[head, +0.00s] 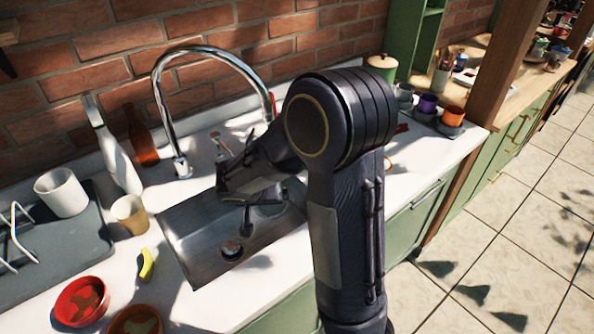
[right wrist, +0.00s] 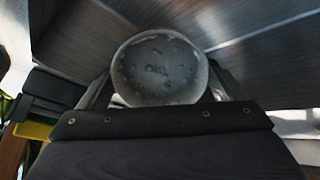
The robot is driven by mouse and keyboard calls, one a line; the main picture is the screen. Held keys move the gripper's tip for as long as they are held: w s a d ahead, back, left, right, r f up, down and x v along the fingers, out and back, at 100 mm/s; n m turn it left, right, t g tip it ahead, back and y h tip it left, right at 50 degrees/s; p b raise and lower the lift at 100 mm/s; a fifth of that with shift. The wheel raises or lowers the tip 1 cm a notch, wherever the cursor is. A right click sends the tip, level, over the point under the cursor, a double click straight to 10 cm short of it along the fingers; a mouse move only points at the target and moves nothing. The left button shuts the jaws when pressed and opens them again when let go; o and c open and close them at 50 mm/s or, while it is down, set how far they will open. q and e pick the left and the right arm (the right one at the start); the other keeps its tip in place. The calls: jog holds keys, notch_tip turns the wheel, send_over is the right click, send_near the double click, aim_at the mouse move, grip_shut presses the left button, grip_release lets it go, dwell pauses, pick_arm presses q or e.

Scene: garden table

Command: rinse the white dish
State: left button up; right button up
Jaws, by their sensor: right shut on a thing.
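The white dish (right wrist: 158,68) is round, looks greyish in the shade and has dark specks on its face. In the right wrist view it sits between the fingers of my right gripper (right wrist: 158,85), which is shut on it. In the head view my right gripper (head: 258,203) is over the metal sink (head: 195,255), and my arm hides much of it; I cannot make out the dish there. The chrome tap (head: 158,75) arches behind the sink. I see no running water. My left gripper is not in view.
Left of the sink stand a tan cup (head: 130,214), a white mug (head: 62,192) on a grey drying mat (head: 60,255), and bottles (head: 118,160). A yellow item (head: 147,264) and a red bowl (head: 82,300) lie near the front. Coloured cups (head: 452,116) stand at right.

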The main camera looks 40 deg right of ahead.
jog(key=s+d+r+m+g+h, duration=0.25)
jog(key=d+r+m+h, duration=0.2)
jog(key=d+r, duration=0.25)
jog(key=g, duration=0.1)
send_over(267, 208)
jog(key=shift+f+m, duration=0.45)
jog(key=shift+f, duration=0.8)
